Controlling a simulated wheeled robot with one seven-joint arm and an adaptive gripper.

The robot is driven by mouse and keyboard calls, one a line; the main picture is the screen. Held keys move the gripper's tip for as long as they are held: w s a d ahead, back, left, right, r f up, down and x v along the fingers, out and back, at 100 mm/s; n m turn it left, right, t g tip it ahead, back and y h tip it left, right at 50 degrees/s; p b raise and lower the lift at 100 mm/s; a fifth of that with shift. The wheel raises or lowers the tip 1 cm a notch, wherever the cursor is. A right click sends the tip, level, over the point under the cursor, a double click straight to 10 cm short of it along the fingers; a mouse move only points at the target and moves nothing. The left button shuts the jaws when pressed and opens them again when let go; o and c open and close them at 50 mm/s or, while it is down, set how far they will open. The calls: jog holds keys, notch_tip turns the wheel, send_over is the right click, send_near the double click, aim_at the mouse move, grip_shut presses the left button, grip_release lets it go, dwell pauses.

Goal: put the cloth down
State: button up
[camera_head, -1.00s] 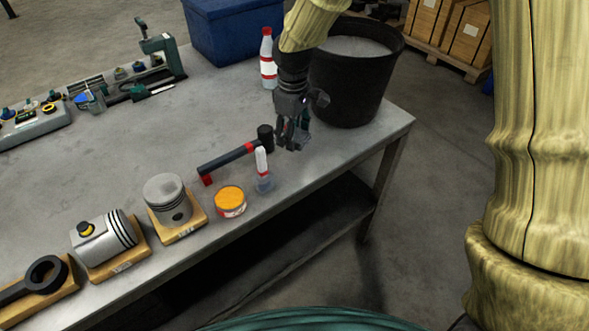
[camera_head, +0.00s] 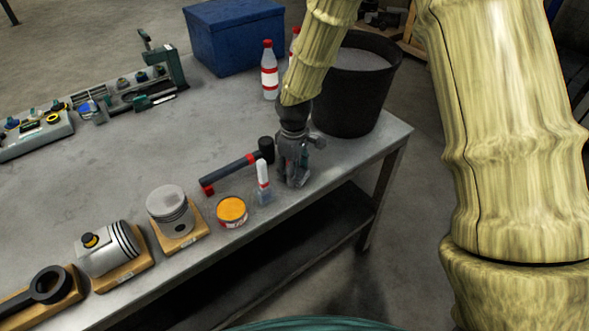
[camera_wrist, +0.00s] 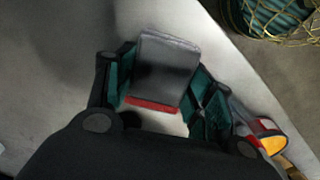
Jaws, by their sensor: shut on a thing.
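My gripper (camera_head: 293,180) points down over the near right part of the workbench, close to its front edge. In the wrist view my gripper (camera_wrist: 165,95) has its green-padded fingers on either side of a dark grey, flat-topped piece with a red strip along its lower edge. I take this piece to be the cloth (camera_wrist: 166,68), though its folds are not clear. In the head view the fingers hide nearly all of it. I cannot tell whether it touches the bench top.
A black bucket (camera_head: 352,100) and red-capped bottles (camera_head: 269,72) stand behind. Piston parts (camera_head: 170,210) line the front left. The bench's middle is clear.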

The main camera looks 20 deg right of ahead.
jog(key=shift+f, duration=0.4)
jog(key=o, duration=1.1)
jog(key=shift+f, duration=0.15)
jog(key=shift+s+r+b, duration=0.1)
jog(key=shift+r+b, duration=1.3)
jog(key=shift+r, duration=4.8)
